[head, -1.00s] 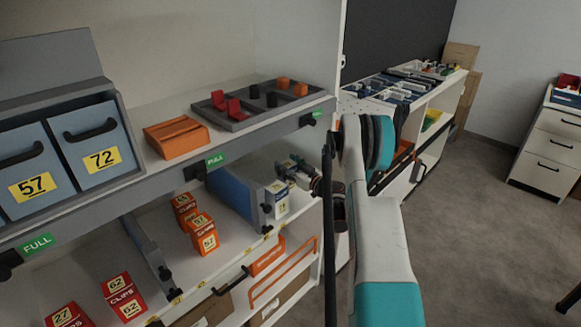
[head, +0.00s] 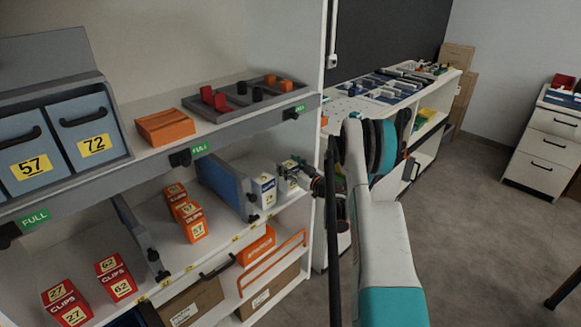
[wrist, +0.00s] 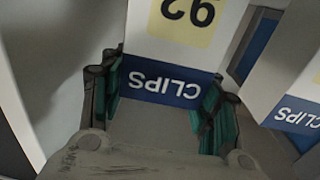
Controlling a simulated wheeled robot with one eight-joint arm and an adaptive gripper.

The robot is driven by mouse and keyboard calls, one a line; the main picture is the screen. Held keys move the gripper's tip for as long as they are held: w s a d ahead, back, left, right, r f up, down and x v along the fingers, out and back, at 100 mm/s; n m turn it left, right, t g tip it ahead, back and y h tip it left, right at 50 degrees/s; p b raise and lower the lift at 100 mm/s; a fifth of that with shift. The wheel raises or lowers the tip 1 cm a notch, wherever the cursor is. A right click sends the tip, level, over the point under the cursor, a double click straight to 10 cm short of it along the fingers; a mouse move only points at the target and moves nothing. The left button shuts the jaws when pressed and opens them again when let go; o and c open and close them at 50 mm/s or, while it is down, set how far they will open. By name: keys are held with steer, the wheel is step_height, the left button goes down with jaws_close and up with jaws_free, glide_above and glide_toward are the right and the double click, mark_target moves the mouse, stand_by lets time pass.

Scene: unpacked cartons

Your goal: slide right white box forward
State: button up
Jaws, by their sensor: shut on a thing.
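Two white clip boxes with blue bands stand side by side on the lower shelf, right of a blue-grey divider (head: 224,186). The left white box (head: 264,190) shows its front in the head view. The right white box (head: 287,183) is partly hidden by my gripper (head: 297,172). In the wrist view, the right white box (wrist: 185,50) shows upside down with "92" and "CLIPS" between the fingers of my gripper (wrist: 160,105). My gripper is shut on it, one finger on each side. The left white box (wrist: 285,80) stands apart at the right there.
Orange clip boxes (head: 186,211) stand left of the divider, and red ones (head: 115,280) farther left. The upper shelf's front edge (head: 240,130) runs above. A white upright panel (head: 311,200) bounds the shelf close on the right.

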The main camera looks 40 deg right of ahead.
steer(key=o, duration=1.3)
steer(key=s, duration=0.8)
steer(key=s+d, duration=0.1)
steer(key=s, duration=0.3)
